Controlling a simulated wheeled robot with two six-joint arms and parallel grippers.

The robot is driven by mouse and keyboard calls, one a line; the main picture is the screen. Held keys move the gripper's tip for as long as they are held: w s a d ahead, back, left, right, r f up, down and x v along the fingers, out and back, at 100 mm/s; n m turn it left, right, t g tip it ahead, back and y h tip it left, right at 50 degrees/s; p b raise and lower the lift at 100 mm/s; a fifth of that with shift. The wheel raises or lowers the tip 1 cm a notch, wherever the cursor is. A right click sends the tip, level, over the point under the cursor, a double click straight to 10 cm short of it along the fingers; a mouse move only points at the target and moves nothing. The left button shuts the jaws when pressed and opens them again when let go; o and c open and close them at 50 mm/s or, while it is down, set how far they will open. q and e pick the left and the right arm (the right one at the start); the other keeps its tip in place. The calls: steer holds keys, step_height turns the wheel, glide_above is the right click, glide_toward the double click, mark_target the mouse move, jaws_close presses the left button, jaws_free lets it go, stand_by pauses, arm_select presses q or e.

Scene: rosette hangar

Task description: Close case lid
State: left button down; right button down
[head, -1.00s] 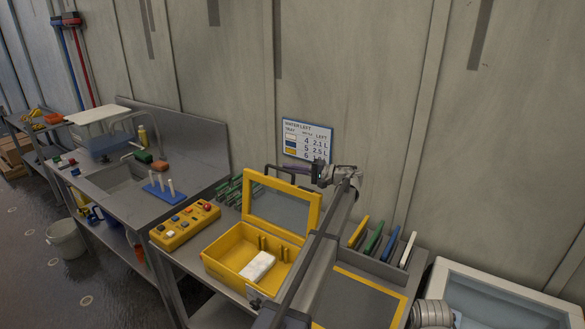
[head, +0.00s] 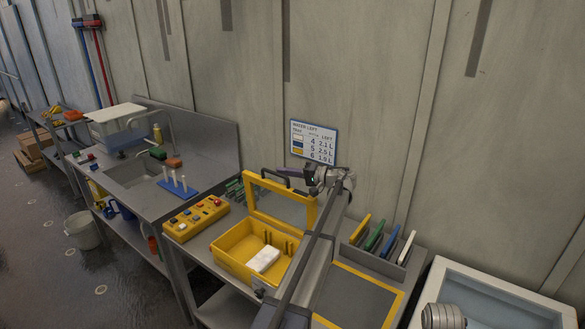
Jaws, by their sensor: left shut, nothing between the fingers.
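The yellow case (head: 226,262) sits open on the grey bench, with a white block (head: 264,258) inside. Its lid (head: 310,212), a yellow frame around a grey panel, stands raised at the case's back edge and looks tilted. My left arm crosses in front of the right side of the case and lid. My left gripper (head: 284,172) is shut and empty, at the lid's top edge on the far side. I cannot tell whether it touches the lid.
A yellow button box (head: 196,218) stands left of the case. A rack of coloured panels (head: 382,240) and a yellow-edged dark mat (head: 350,296) lie to the right. A sink bench (head: 130,185) is at left, a pale basin (head: 500,290) at lower right. A wall sign (head: 313,142) hangs behind.

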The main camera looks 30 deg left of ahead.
arm_select(q)
steer(key=s+a+f+n+t+h+b, duration=0.1)
steer(key=s+f+n+b, duration=0.15)
steer(key=s, duration=0.65)
steer(key=s+f+n+t+b, duration=0.1)
steer(key=s+f+n, duration=0.3)
steer(key=s, duration=0.5)
steer(key=s+f+n+t+b, duration=0.1)
steer(key=s+f+n+b, duration=0.2)
steer(key=s+f+b, duration=0.2)
steer(key=s+a+f+n+t+b, duration=0.1)
steer(key=s+f+n+b, duration=0.2)
steer(key=f+b, duration=0.8)
steer(key=shift+s+a+f+h, duration=0.15)
steer(key=shift+s+f+h, duration=0.3)
steer(key=shift+s, duration=0.6)
steer(key=shift+f, duration=0.1)
